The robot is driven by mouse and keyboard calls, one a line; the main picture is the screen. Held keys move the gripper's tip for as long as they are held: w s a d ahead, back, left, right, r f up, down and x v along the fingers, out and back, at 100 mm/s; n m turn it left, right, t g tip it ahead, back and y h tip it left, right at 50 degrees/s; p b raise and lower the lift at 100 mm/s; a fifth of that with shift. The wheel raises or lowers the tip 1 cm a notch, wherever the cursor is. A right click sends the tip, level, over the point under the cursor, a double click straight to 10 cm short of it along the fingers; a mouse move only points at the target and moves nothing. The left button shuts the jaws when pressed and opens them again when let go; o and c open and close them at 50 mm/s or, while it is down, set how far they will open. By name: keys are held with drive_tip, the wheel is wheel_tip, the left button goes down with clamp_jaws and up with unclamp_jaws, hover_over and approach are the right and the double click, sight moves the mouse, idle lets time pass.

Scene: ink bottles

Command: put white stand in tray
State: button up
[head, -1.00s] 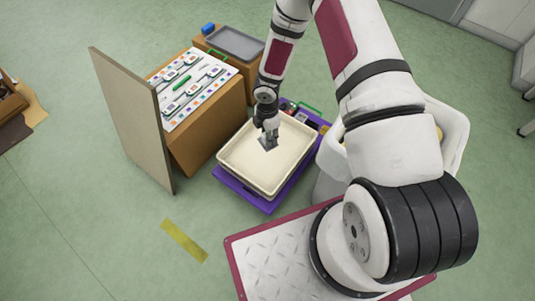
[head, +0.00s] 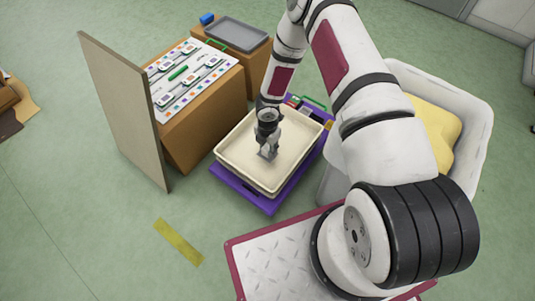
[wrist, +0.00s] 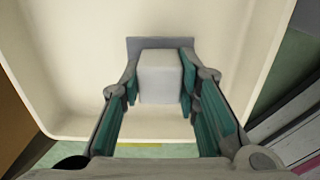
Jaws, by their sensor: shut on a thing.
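The white stand (wrist: 160,76) is a pale block on a flat grey base plate, seen between my fingers in the wrist view. My gripper (wrist: 160,92) is shut on the block, with a teal-lined finger on each side. The cream tray (wrist: 60,60) fills most of the wrist view around and behind the stand. In the head view the tray (head: 234,158) sits on a purple base, and my gripper (head: 268,150) is over its inside. The stand's grey plate shows below the fingers there. I cannot tell whether the plate touches the tray floor.
A brown cabinet with a white patterned board (head: 190,80) stands left of the tray, with an upright tan panel (head: 125,110) beside it. A grey tray (head: 236,34) lies behind. A white bin with yellow contents (head: 432,125) stands to the right. Yellow tape (head: 179,242) marks open floor.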

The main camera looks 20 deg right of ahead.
drive_tip(key=shift+f+b, duration=0.6)
drive_tip(key=shift+f, duration=1.1)
drive_tip(key=shift+f, duration=0.1)
drive_tip(key=shift+f, duration=0.1)
drive_tip(key=o, duration=1.2)
drive_tip(key=shift+c, duration=0.2)
